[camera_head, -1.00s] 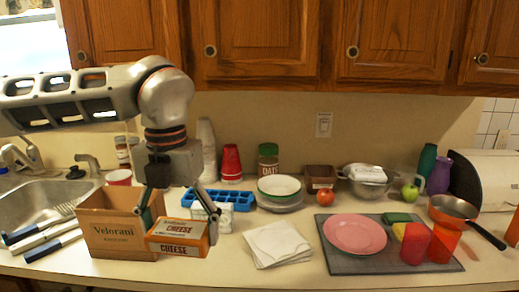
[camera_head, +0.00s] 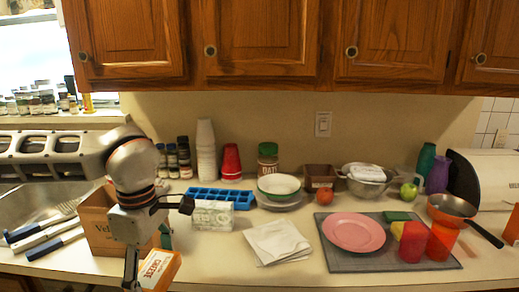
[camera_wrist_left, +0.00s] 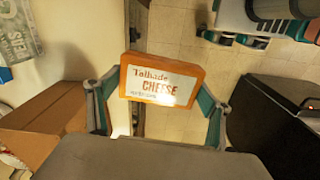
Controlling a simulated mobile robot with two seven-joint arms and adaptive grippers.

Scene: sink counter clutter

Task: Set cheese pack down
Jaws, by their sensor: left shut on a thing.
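The cheese pack (camera_head: 160,270) is an orange box with a white label. In the head view it is at the front of the counter, right of the cardboard box, tilted and partly covered by a finger. My left gripper (camera_head: 148,252) is shut on it. In the left wrist view the cheese pack (camera_wrist_left: 162,82) sits between the two teal-padded fingers, its label facing the camera, with floor tiles behind it. I cannot tell whether its underside touches anything. My right gripper is not in view.
The open cardboard box (camera_head: 97,226) stands just left of the pack. White napkins (camera_head: 277,243) lie to the right. Bare counter (camera_head: 215,262) lies between pack and napkins.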

